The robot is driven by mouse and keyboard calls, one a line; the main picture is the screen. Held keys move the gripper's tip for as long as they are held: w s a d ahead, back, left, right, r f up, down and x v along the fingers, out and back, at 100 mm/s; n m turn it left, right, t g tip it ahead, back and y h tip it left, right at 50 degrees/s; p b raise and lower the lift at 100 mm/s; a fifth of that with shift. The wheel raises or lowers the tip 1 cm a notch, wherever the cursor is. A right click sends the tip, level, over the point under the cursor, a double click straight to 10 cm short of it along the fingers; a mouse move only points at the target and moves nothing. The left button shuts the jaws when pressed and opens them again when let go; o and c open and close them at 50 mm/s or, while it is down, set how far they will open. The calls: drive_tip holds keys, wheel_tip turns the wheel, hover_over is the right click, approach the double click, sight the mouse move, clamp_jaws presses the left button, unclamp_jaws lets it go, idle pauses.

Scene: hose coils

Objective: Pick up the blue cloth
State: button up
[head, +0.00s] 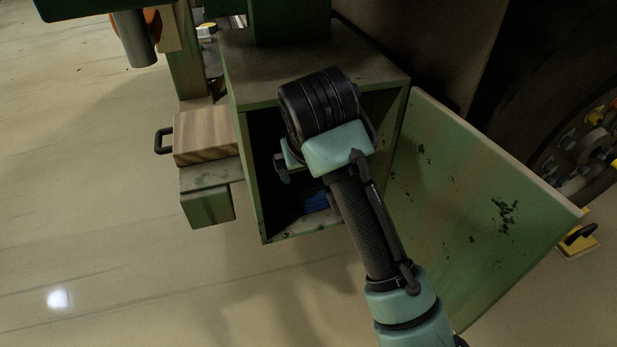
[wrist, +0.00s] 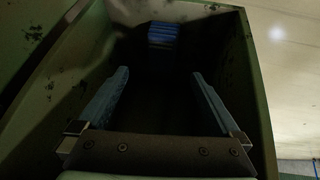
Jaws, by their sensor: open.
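The blue cloth (wrist: 163,35) lies deep inside the dark green cabinet, ahead of and between my fingertips in the wrist view. It looks like a small folded, striped stack. In the head view a small part of the blue cloth (head: 314,202) shows low in the cabinet opening, beside my arm. My gripper (wrist: 160,75) is open and empty, its two fingers pointing into the cabinet, with a gap between them and the cloth. In the head view my wrist hides much of the opening, and the fingers are hard to make out.
The green cabinet (head: 250,170) has close side walls around my gripper. Its worn green door (head: 460,200) stands open at the right. A wooden drawer block (head: 205,135) with a black handle sits at the left. A dark wheel (head: 590,140) is at the far right. Floor at lower left is clear.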

sight(308, 182)
drive_tip(key=b+x, duration=0.3)
drive_tip(key=x, duration=0.3)
drive_tip(key=shift+s, duration=0.2)
drive_tip(key=b+x, duration=0.2)
drive_tip(key=x, duration=0.1)
drive_tip(key=b+x, duration=0.1)
drive_tip(key=b, duration=0.1)
drive_tip(key=shift+w+a+f, duration=0.2)
drive_tip(key=shift+w+a, duration=0.1)
drive_tip(key=shift+w, duration=0.05)
drive_tip(key=shift+w+f, duration=0.3)
drive_tip(key=shift+w, duration=0.05)
drive_tip(key=shift+c, duration=0.2)
drive_tip(key=c, duration=1.3)
drive_tip(key=shift+r, duration=0.1)
